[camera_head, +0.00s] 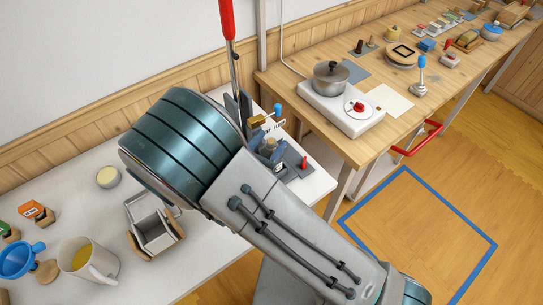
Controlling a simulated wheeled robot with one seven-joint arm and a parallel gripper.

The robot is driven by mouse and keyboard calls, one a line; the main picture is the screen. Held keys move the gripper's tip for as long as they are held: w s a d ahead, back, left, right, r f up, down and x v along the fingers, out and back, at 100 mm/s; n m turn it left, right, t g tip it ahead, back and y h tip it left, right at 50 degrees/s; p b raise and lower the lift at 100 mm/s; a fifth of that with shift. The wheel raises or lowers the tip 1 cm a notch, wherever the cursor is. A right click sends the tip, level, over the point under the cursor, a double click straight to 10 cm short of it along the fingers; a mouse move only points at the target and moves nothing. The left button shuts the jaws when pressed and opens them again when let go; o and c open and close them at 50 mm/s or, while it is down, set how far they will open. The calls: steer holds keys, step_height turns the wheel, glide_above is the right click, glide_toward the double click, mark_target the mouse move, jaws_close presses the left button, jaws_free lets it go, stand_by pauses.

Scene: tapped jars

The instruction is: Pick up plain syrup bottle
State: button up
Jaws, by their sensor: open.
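I cannot pick out the plain syrup bottle for certain. A cluster of small items (270,148) stands at the far right end of the white table, partly behind my arm. It includes a dark bottle-like shape, a yellow piece and a blue-topped piece, too small to tell apart surely. My arm crosses the middle of the view and covers much of the table. My gripper does not show; the large teal joint and grey link hide what lies behind them.
On the white table (75,205) stand a jug of yellow liquid (90,262), a blue funnel (20,260), a square metal container (150,225) and a pale round bowl (108,177). A red-handled upright rod (227,20) rises behind my arm.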

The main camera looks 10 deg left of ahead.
steer(key=shift+w+d, duration=0.2)
steer(key=shift+w, duration=0.25)
jaws_close()
steer(key=shift+r, duration=0.1)
